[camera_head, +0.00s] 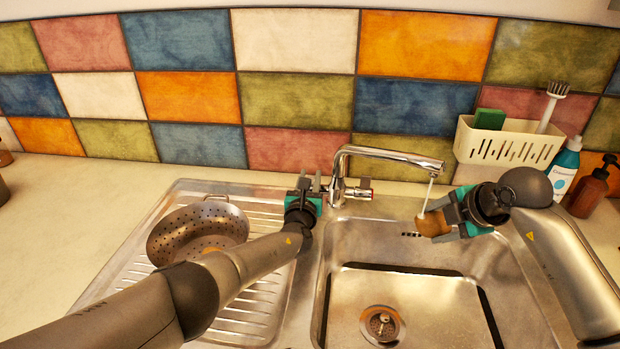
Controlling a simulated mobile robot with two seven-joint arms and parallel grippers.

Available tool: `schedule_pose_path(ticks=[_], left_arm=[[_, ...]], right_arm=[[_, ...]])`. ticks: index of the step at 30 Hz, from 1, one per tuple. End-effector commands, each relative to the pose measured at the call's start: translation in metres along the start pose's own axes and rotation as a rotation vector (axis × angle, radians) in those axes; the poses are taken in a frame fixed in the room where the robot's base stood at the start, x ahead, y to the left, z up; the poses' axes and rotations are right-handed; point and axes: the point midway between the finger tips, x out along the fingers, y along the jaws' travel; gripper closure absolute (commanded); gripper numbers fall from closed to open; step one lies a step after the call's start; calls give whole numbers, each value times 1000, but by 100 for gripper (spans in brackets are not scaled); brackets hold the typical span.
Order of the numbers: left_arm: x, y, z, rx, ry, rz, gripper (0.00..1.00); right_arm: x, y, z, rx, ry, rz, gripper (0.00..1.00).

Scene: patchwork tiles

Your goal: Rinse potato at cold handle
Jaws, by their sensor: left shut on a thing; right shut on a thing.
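The brown potato (432,224) is held by my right gripper (446,213), which is shut on it above the sink basin (345,300). A thin stream of water (430,190) runs from the tap spout (400,155) down onto the potato. My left gripper (311,182) is at the left side of the tap base, shut on the tap's left handle, which is mostly hidden by the fingers. The tap's right handle (366,194) has a red mark and is free.
A metal colander (198,232) stands on the ribbed drainboard left of the basin, behind my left arm. The left counter is mostly clear.

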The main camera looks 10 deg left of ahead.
Motion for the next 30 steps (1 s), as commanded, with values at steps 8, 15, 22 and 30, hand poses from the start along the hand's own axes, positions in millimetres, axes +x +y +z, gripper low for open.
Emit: schedule_pose_path(ticks=[8, 15, 22, 30], left_arm=[[0, 1, -1, -1, 8, 3, 100], [3, 2, -2, -3, 77, 10, 100], [6, 2, -1, -2, 149, 8, 100], [10, 2, 0, -1, 227, 6, 100]], right_arm=[[0, 0, 0, 0, 0, 1, 95], [0, 0, 0, 0, 0, 1, 95], [0, 0, 0, 0, 0, 1, 95], [0, 0, 0, 0, 0, 1, 95]])
